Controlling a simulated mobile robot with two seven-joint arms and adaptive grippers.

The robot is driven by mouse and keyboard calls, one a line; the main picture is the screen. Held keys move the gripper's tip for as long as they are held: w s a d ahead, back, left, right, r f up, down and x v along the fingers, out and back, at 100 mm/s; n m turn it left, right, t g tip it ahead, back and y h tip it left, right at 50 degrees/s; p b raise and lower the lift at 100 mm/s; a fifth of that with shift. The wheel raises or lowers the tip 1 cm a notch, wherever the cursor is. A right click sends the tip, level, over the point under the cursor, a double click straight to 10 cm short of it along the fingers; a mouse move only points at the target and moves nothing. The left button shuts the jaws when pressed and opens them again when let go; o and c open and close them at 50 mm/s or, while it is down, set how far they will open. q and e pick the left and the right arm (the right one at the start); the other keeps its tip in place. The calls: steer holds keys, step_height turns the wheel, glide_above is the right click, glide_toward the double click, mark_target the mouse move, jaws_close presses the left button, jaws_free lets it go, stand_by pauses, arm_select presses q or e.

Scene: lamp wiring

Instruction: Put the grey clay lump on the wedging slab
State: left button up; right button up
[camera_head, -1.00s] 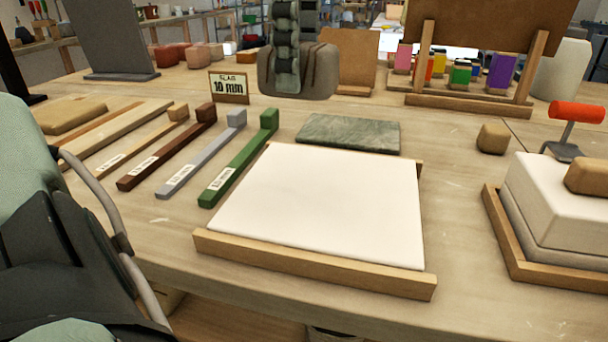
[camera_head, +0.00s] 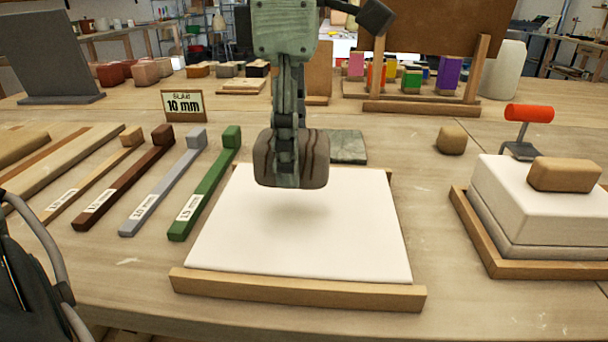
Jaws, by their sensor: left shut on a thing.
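The grey clay lump (camera_head: 313,160) is a dark, streaked, rounded block in the middle of the head view. My left gripper (camera_head: 285,152) comes down from above and is shut on it, with the fingers over the lump's near face. The wedging slab (camera_head: 340,240) is a white square surface with wooden edge strips. The lump hangs over the slab's far part. A soft shadow lies on the slab below the lump, which appears apart from the surface. My right gripper is not in view.
A green stone tile (camera_head: 348,147) lies behind the slab, partly hidden. Coloured sticks, including a green one (camera_head: 205,190), lie to the left. A wooden tray (camera_head: 470,235) with a white block stands right. The slab's top is clear.

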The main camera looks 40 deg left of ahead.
mark_target(304, 178)
arm_select(q)
steer(key=shift+w+d+f, duration=0.15)
steer(key=shift+w+f, duration=0.2)
steer(key=shift+w, duration=0.3)
steer(key=shift+w+f, duration=0.3)
steer(key=shift+w, duration=0.05)
step_height(304, 178, down, 3)
steer(key=shift+f, duration=0.35)
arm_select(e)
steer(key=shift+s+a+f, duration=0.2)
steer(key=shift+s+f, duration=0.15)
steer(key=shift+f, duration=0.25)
arm_select(q)
steer(key=shift+f, duration=0.1)
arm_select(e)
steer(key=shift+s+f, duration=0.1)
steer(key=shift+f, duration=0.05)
arm_select(q)
steer(key=shift+f, duration=0.1)
steer(key=o, duration=1.6)
steer(key=shift+o, duration=0.3)
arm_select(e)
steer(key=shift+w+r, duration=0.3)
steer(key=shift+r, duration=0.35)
